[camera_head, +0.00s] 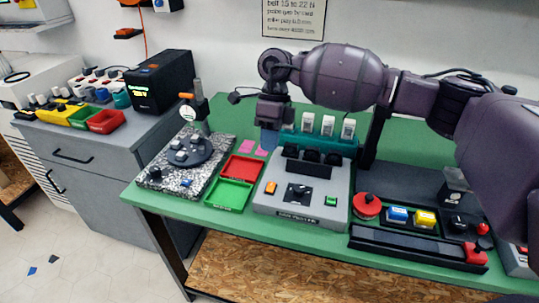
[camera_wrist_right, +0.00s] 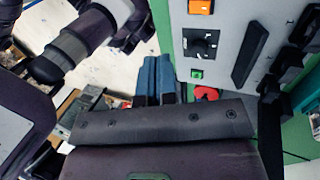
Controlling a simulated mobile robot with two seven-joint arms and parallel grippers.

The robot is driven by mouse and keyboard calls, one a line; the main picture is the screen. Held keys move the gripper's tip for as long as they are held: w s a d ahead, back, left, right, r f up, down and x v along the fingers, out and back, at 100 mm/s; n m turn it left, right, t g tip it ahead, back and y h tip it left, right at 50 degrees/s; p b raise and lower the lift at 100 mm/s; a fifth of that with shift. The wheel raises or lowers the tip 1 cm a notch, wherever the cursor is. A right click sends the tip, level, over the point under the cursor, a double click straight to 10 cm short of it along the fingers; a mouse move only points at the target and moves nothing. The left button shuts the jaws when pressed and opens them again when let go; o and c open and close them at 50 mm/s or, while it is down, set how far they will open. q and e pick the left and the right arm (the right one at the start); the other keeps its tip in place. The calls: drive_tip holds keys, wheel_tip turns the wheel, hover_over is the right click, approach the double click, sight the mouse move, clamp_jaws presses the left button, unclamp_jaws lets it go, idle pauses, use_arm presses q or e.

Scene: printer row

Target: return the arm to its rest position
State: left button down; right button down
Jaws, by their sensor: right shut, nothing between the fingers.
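My right arm (camera_head: 345,78) reaches in from the right of the head view, raised over the green bench. Its gripper (camera_head: 268,145) hangs over the back left of the grey control box, with its blue fingers pointing down. In the right wrist view the two blue fingers (camera_wrist_right: 159,72) lie side by side, shut and empty. How far the fingertips are from the box is hard to tell. My left gripper does not show in the head view.
The grey control box (camera_head: 300,207) stands below the arm on the green bench (camera_head: 160,200). To its left are red (camera_head: 242,168) and green (camera_head: 230,193) trays and a granite plate (camera_head: 217,150) with a dark disc. A black console (camera_head: 390,240) with a red knob (camera_head: 366,205) lies right.

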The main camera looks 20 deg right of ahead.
drive_tip(key=s+a+r+m+t+y, duration=0.1)
drive_tip(key=s+a+m+t+y, duration=0.35)
drive_tip(key=a+y, duration=0.45)
drive_tip(key=s+a+r+m+t+y, duration=0.1)
drive_tip(key=s+a+m+t+y, duration=0.2)
drive_tip(key=a+m+y, duration=0.4)
drive_tip(key=s+d+f+m+t+h, duration=0.1)
drive_tip(key=d+f+m+t+h, duration=0.6)
drive_tip(key=m, duration=0.6)
drive_tip(key=s+d+f+m+t+h, duration=0.1)
drive_tip(key=d+f+m+t+h, duration=0.3)
drive_tip(key=d+m+h, duration=0.8)
drive_tip(key=s+d+f+m+g, duration=0.2)
drive_tip(key=s+f+m+g, duration=0.2)
drive_tip(key=s, duration=0.5)
drive_tip(key=s+d+f+m+g, duration=0.3)
drive_tip(key=s+f+g, duration=0.1)
drive_tip(key=s, duration=0.4)
drive_tip(key=s+d+f+m+g, duration=0.2)
drive_tip(key=s+f+m+g, duration=0.2)
drive_tip(key=s, duration=0.5)
drive_tip(key=w+f+n+t, duration=0.1)
drive_tip(key=w+f+t, duration=0.6)
drive_tip(key=f+t, duration=0.1)
drive_tip(key=shift+w+d+f, duration=0.15)
drive_tip(key=shift+f, duration=0.7)
